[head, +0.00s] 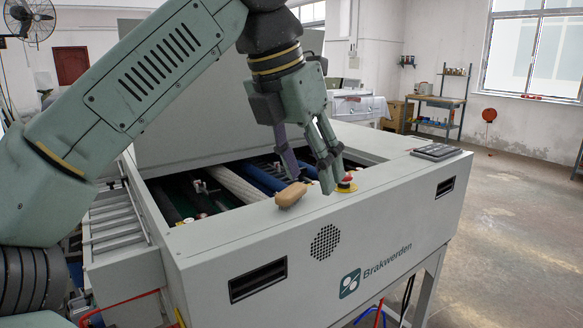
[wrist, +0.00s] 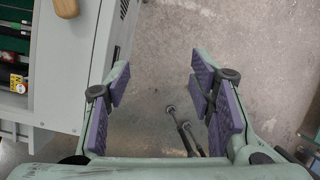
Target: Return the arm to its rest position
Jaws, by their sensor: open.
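My gripper (head: 311,182) hangs fingers-down in the head view, in front of the plate processor's top edge as seen there. The wrist view shows its purple-padded fingers (wrist: 160,78) spread wide, with nothing between them. Bare concrete floor lies below the gap, and the machine's side is to the left. My arm reaches in from the left of the head view and bends down at the wrist.
The grey plate processor (head: 235,232) is open, with rollers (head: 240,186) inside. A wooden-backed brush (head: 292,195) lies on its front rim, close to a red button on a yellow base (head: 346,186). A dark keypad (head: 436,152) sits further right. Open floor (head: 520,215) lies at right.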

